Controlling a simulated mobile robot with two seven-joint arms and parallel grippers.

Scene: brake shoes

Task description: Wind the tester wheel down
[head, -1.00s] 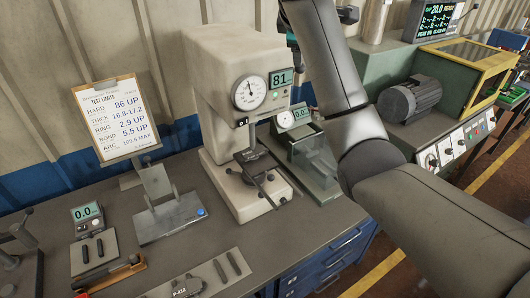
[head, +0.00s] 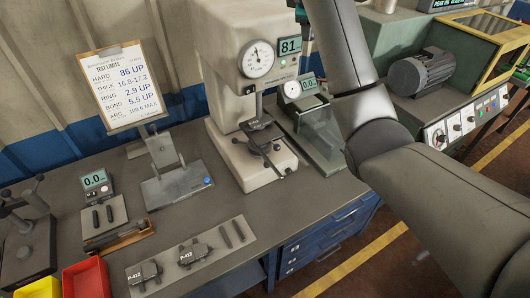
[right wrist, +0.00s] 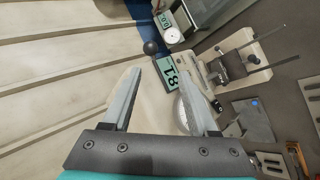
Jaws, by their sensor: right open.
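The cream hardness tester (head: 222,62) stands on the bench, with a round dial (head: 257,58) and a display (head: 289,46) reading 81. Below its spindle, a dark part (head: 257,124) sits over the dark tester wheel (head: 270,150) with its rods. The wheel assembly also shows in the right wrist view (right wrist: 228,66). My right gripper (right wrist: 149,65) is open and empty, its fingers in front of the tester's cream body near the display. A dark ball (right wrist: 151,47) shows just past the fingertips. My left gripper is out of view.
A small gauge (head: 292,89) with a clear cover stands right of the tester. A clipboard (head: 128,85) and a grey stand (head: 165,165) are to its left. Two dark parts lie on a pale strip (head: 215,240) in front. Red (head: 85,279) and yellow bins stand front left.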

